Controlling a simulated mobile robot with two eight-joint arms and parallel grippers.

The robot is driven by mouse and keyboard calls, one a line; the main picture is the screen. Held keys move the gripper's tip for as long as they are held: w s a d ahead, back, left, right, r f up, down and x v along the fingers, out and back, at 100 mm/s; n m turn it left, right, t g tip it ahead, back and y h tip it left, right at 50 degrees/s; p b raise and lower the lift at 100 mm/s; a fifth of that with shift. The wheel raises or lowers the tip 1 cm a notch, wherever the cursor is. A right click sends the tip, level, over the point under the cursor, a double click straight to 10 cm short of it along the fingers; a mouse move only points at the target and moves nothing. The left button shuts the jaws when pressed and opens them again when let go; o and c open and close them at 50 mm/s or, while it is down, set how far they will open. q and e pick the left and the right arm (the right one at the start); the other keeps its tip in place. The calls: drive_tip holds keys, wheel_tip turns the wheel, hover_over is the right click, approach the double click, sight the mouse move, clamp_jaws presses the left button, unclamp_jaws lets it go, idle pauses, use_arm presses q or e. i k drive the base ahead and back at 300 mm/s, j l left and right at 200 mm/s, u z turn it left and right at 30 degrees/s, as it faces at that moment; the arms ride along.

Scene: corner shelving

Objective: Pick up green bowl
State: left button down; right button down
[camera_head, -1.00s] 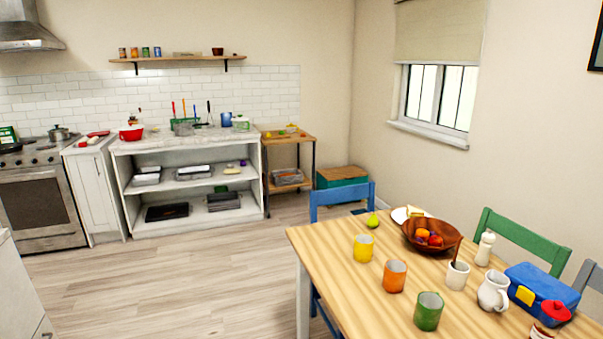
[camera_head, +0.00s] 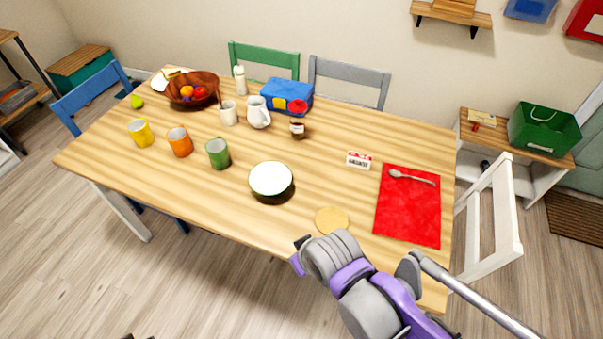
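A round bowl (camera_head: 271,179) stands upright on the wooden table, a little left of its front middle. Its inside looks white and its rim green; the outer wall is mostly hidden from this angle. It looks empty. A green cup (camera_head: 217,154) stands to its left and a round tan disc (camera_head: 332,220) lies to its lower right.
The table (camera_head: 330,150) also holds a yellow cup (camera_head: 141,132), orange cup (camera_head: 180,142), white pitcher (camera_head: 258,112), small jar (camera_head: 297,128), small box (camera_head: 359,160) and red mat (camera_head: 408,205) with a spoon. A purple-grey vacuum-like object (camera_head: 365,285) fills the lower foreground.

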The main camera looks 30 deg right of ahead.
sight(269, 179)
drive_tip(key=z, duration=0.8)
drive_tip(key=i+l+u, duration=0.2)
drive_tip(key=i+l, duration=0.1)
drive_tip(key=i, duration=0.1)
